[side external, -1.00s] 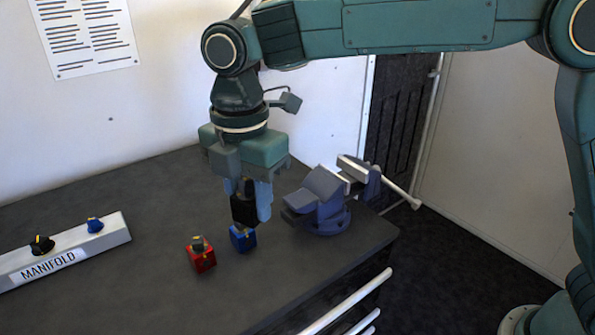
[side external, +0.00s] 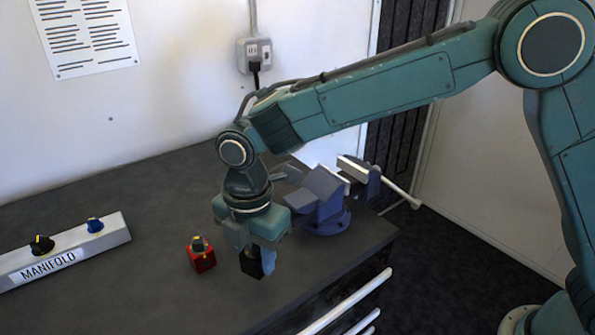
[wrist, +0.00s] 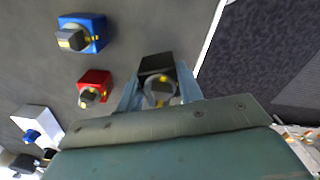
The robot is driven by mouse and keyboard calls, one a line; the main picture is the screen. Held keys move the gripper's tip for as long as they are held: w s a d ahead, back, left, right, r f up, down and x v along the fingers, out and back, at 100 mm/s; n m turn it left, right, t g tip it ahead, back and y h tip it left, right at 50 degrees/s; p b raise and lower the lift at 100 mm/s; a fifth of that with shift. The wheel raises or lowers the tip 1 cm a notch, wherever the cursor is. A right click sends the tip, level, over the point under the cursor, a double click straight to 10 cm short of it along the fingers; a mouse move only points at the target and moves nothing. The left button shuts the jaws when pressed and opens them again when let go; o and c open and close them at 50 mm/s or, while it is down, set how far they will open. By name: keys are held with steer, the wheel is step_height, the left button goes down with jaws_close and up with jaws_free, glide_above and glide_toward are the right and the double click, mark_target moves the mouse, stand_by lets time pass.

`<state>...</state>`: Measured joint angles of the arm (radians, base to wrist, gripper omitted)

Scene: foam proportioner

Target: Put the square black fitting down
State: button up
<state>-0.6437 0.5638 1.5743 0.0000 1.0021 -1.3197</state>
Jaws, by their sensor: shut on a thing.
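The square black fitting (side external: 250,265) is between the fingers of my gripper (side external: 260,263), low over the front part of the dark bench. In the wrist view the fitting (wrist: 155,63) shows its black body and a round grey part with yellow marks. The fingers of my gripper (wrist: 159,91) are shut on it from both sides. The fitting looks upright and very close to the bench top; I cannot tell whether its base touches.
A red block fitting (side external: 202,257) stands left of my gripper. A blue block fitting (wrist: 82,34) shows in the wrist view, hidden in the side view. The manifold (side external: 110,232) is at left, a vise (side external: 325,210) behind right. The bench edge (wrist: 211,38) is close by.

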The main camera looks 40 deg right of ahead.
mark_target(257, 269)
steer(key=shift+f, duration=1.9)
steer(key=shift+f, duration=0.2)
steer(key=o, duration=1.1)
steer(key=shift+o, duration=0.2)
steer(key=shift+r, duration=0.15)
step_height(257, 269, up, 12)
